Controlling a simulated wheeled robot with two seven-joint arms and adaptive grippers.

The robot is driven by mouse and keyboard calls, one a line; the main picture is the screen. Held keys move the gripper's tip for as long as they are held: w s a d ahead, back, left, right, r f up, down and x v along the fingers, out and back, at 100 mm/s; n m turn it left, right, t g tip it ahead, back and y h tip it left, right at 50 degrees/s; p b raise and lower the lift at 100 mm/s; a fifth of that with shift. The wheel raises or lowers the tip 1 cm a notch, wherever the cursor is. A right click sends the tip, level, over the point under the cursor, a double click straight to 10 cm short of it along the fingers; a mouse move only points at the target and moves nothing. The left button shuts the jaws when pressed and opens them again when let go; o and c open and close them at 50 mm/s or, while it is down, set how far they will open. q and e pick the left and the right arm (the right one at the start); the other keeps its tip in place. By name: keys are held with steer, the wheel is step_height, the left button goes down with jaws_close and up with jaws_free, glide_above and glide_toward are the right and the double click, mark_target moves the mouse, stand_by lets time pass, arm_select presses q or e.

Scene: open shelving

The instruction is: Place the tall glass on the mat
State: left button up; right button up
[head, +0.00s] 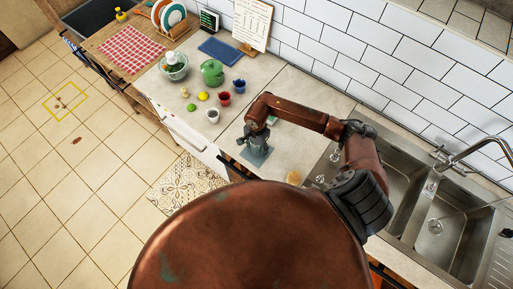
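My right gripper (257,157) points down over the counter, left of the sink; its fingers are small and dark, and I cannot tell whether they are open or hold anything. Two small clear glass objects, a nearer one (320,181) and a farther one (334,157), stand right of it near the sink; I cannot tell whether either is the tall glass. A red-and-white checked cloth (133,47) lies on the far left wooden top, and a flat blue mat-like piece (220,51) lies on the counter; which is the mat is unclear. My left gripper is out of view.
A red cup (224,99), a blue cup (239,86), a white cup (212,116), a green pot (212,72) and a glass bowl (174,66) stand left of my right gripper. A double sink (464,232) with a tap (480,150) is at right.

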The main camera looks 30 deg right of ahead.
steer(key=shift+r, duration=0.15)
step_height(320, 180, up, 12)
steer(key=b, duration=0.2)
steer(key=shift+b, duration=0.3)
stand_by(0.3)
